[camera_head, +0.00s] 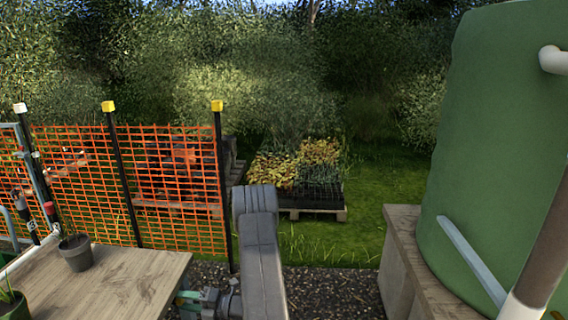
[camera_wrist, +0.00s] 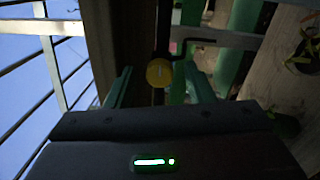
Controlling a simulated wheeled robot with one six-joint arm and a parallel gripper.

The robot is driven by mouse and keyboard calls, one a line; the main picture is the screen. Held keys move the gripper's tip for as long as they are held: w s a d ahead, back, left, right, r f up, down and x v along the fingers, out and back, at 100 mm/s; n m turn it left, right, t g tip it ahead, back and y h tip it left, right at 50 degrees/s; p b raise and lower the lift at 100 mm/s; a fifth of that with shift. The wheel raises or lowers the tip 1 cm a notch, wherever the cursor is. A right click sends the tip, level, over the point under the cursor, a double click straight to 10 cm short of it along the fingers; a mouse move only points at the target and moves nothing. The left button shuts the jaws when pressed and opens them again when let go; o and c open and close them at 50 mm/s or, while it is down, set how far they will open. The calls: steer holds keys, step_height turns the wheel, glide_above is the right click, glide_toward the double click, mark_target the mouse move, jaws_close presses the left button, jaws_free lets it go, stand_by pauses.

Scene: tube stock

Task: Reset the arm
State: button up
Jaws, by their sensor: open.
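My arm (camera_head: 262,255) rises in the lower middle of the head view, its grey link upright and bent at the top.
A wooden table (camera_head: 130,275) with a potted plant (camera_head: 75,252) stands at the lower left. Orange mesh fencing (camera_head: 90,200) is behind it. A pallet of seedling trays (camera_head: 310,190) lies on the grass. A large green tank (camera_head: 500,130) stands on a plinth (camera_head: 398,265) at the right.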

steer(key=n, duration=0.2)
steer(key=shift+d+n, duration=0.1)
steer(key=shift+n, duration=0.3)
steer(key=n, duration=0.6)
steer(key=shift+g, duration=0.3)
steer(key=shift+r+n+h+p, duration=0.15)
steer(key=shift+n+p, duration=0.55)
steer(key=shift+n, duration=1.5)
steer(key=shift+f+n+h+p, duration=0.15)
steer(key=shift+n+p, duration=0.55)
steer(key=shift+n, duration=1.5)
steer(key=shift+r, duration=0.1)
